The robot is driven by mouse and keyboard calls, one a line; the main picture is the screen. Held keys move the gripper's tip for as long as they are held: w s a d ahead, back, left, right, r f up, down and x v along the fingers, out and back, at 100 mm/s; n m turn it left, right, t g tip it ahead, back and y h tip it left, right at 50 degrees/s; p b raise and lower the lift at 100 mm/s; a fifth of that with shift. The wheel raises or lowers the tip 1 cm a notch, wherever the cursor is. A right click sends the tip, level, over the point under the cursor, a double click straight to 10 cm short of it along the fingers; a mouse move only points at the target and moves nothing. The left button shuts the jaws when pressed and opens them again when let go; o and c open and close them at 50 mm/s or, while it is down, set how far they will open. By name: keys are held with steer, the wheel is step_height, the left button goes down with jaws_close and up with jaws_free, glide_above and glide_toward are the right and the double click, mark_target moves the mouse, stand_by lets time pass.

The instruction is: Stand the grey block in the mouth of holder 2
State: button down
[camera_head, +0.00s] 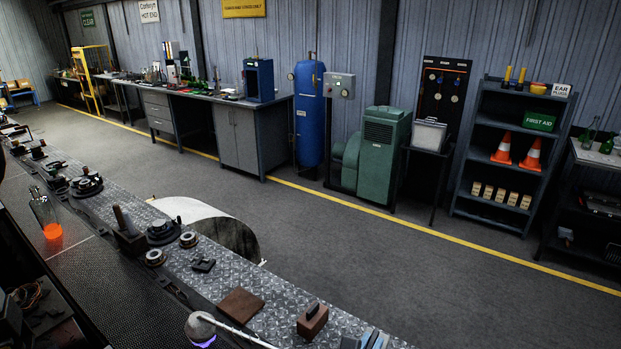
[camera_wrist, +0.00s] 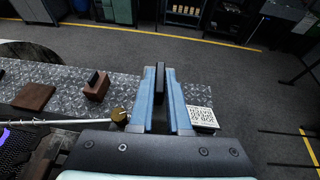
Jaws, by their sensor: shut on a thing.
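My gripper (camera_wrist: 161,72) is in the middle of the wrist view, its two blue fingers shut on a dark grey upright block (camera_wrist: 160,84). The block is seen nearly edge-on, and its lower part is hidden between the fingers. In the head view, what look like the fingertips of my gripper (camera_head: 365,341) are cut off by the bottom edge. A brown holder-like block (camera_head: 312,323) with a dark piece standing in its top is on the tread plate. It also shows left of the fingers in the wrist view (camera_wrist: 97,90). I cannot read a number on any holder.
A flat brown plate (camera_head: 239,306) lies left of the brown block. A thin rod with a brass end (camera_wrist: 119,114) lies left of my fingers. A printed white card (camera_wrist: 202,117) is at their right. Round mould parts (camera_head: 163,232) stand farther along the tread plate (camera_head: 278,296).

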steer(key=s+a+f+n+t+y, duration=0.1)
steer(key=s+a+f+n+y, duration=0.2)
steer(key=s+a+f, duration=0.2)
steer(key=s+a+f+n+y, duration=0.3)
steer(key=s+a+f, duration=0.2)
steer(key=s, duration=0.4)
steer(key=shift+s+a+f+t+y, duration=0.3)
steer(key=shift+s+a+t, duration=0.1)
steer(key=shift+a, duration=0.05)
steer(key=shift+w, duration=0.1)
